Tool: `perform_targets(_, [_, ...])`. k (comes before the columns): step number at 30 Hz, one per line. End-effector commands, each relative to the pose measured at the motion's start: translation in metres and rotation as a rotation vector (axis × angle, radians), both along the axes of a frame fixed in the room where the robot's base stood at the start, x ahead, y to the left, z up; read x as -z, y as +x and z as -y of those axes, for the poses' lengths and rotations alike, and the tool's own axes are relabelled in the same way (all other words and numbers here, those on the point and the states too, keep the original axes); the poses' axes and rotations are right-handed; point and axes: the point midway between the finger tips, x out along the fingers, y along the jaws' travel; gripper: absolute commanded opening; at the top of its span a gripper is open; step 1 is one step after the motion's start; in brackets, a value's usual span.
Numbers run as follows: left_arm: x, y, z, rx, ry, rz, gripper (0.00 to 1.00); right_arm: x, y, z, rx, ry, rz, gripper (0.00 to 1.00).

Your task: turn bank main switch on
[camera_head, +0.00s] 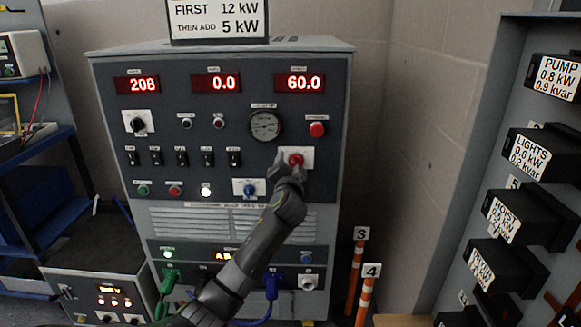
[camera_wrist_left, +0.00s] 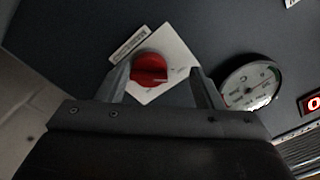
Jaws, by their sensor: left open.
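The main switch is a red rotary knob (camera_head: 296,159) on a white plate, on the front of the grey bank cabinet (camera_head: 220,100). In the left wrist view the red knob (camera_wrist_left: 150,69) lies between the fingers, with its white plate (camera_wrist_left: 178,50) behind it and a small label beside it. My left gripper (camera_head: 288,165) is open at the knob, with one finger on each side. In the left wrist view my left gripper (camera_wrist_left: 163,85) shows a gap between the knob and the right finger. I cannot tell whether the left finger touches it. My right gripper is not in view.
A round gauge (camera_head: 265,125) and a red button (camera_head: 317,129) sit above the switch. Several black toggles (camera_head: 182,157) and a blue knob (camera_head: 249,189) are nearby. Displays read 208, 0.0 and 60.0. Black labelled boxes (camera_head: 540,150) stand at right, marker posts (camera_head: 363,298) low right.

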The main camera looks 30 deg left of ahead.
Motion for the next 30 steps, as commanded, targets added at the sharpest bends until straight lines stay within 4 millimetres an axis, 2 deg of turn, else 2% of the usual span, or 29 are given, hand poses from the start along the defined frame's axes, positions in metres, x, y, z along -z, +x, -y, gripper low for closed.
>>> perform_targets(5, [0.0001,0.0070,-0.0048,0.000,-0.001,0.001,0.60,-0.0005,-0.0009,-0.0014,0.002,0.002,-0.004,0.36])
perform_targets(14, [-0.0003,0.0078,-0.0051,0.000,-0.001,0.001,0.59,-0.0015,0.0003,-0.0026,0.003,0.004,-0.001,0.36])
perform_targets(24, [-0.0037,0.0075,-0.0058,-0.001,0.005,0.006,0.16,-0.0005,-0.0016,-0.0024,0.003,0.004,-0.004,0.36])
perform_targets(30, [-0.0075,0.0076,-0.0060,-0.001,0.012,0.009,0.16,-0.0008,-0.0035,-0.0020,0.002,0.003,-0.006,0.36])
